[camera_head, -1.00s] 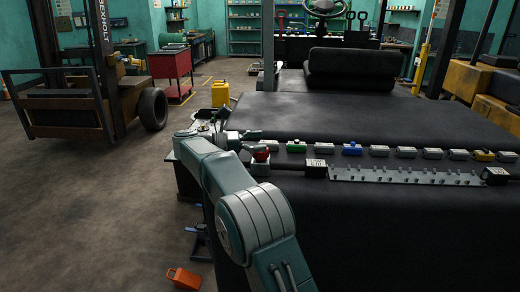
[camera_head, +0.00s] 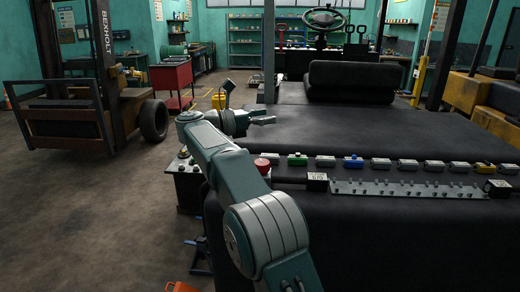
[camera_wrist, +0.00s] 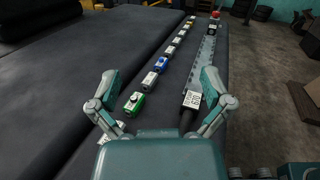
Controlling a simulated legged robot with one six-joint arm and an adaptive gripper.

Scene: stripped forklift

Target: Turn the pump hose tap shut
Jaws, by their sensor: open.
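I cannot make out the pump hose tap in either view. My gripper (camera_head: 268,119) is open and empty in the head view, above the left edge of the black forklift deck, pointing right. In the wrist view my gripper (camera_wrist: 157,103) has its two fingers spread wide with nothing between them. A yellow can (camera_head: 219,101) stands behind my arm, mostly hidden.
A red knob (camera_head: 262,166) sits at the row's left end. A metal rail (camera_head: 405,189) with studs runs along the deck's front edge. A low stand (camera_head: 186,185) is left of my arm. A red cart (camera_head: 172,76) and another forklift (camera_head: 105,85) stand behind left; floor between is clear.

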